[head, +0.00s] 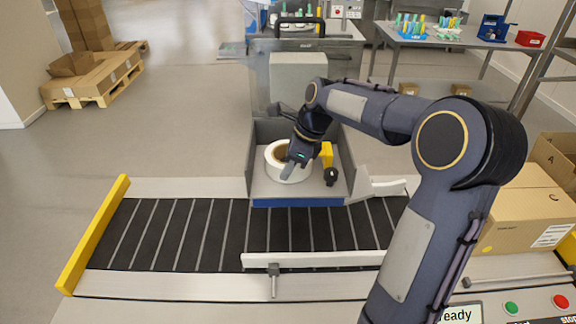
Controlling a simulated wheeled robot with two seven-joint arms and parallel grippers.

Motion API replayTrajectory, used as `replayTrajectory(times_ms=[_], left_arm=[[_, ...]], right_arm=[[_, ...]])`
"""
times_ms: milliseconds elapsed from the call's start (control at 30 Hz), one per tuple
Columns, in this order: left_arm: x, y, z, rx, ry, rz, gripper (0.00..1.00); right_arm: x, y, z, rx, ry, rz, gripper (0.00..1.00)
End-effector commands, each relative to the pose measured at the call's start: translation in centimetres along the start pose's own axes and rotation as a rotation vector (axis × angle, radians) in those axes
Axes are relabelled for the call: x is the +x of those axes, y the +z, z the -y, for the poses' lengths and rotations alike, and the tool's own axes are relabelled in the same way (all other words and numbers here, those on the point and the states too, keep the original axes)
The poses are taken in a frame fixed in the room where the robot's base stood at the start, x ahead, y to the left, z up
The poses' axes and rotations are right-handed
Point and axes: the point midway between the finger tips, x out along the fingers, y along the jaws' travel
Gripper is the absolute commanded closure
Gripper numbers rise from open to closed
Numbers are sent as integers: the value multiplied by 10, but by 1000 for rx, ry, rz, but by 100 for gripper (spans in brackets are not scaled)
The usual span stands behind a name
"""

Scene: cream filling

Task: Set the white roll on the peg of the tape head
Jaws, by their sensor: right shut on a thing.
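The white roll (270,165) with its brown core is inside the grey open housing of the tape head (255,177), toward its left side. My right gripper (289,170) reaches down from the right and is shut on the roll, with a finger over its near rim. The gripper covers part of the roll. I cannot make out the peg, and cannot tell whether the roll touches it or the housing floor. A yellow part (326,154) and a black knob (331,177) are just right of the roll. My left gripper is out of view.
The black roller conveyor (180,232) runs in front, with a yellow end bar (95,235) at left and a white guide rail (315,260). Open cardboard boxes (525,215) stand at right. A control panel with green and red buttons (511,308) is at the lower right.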

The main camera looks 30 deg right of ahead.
Motion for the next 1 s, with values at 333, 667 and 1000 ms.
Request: replayTrajectory(times_ms=[333, 667, 1000], left_arm=[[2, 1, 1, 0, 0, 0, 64], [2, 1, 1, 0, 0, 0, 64], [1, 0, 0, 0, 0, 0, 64]], right_arm=[[6, -2, 0, 0, 0, -1, 75], [6, -2, 1, 1, -2, -1, 57], [-32, 1, 1, 0, -8, 2, 57]])
